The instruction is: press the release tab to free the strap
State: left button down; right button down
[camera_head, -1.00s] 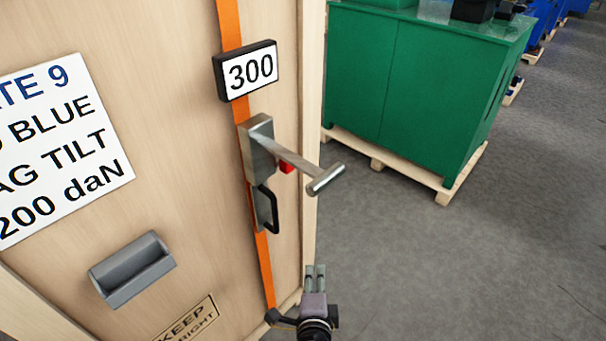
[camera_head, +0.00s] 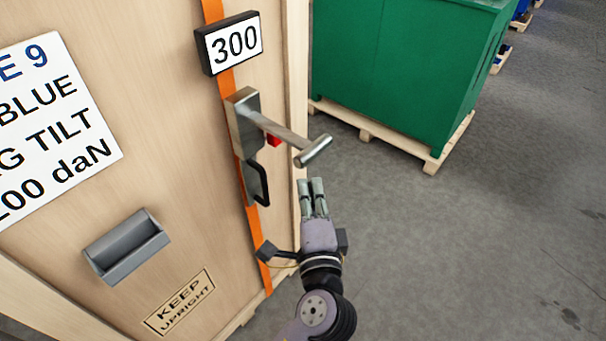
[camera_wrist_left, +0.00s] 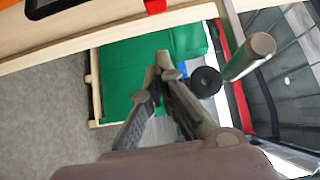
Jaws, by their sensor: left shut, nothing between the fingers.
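The orange strap (camera_head: 264,245) runs down the wooden crate face and passes behind a metal ratchet plate (camera_head: 243,122). A lever with a round crossbar (camera_head: 314,151) sticks out from the plate. The small red release tab (camera_head: 274,141) sits under the lever, partly hidden by it. In the left wrist view the red tab (camera_wrist_left: 155,5) is cut by the top edge and the crossbar end (camera_wrist_left: 248,58) is at the right. My left gripper (camera_head: 318,184) is shut and empty, below the crossbar and apart from the tab. My right gripper is not in view.
A black display reading 300 (camera_head: 228,44) and a black loop handle (camera_head: 260,185) are on the crate (camera_head: 150,180). A grey holder (camera_head: 127,247) is lower left. A green cabinet (camera_head: 400,60) stands on a pallet behind. The grey floor right of the crate is clear.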

pick_arm(q)
jog(key=w+a+p, duration=0.2)
jog(key=w+p, duration=0.1)
jog(key=w, duration=0.8)
jog(key=shift+w+a, duration=0.2)
jog(key=shift+a, duration=0.2)
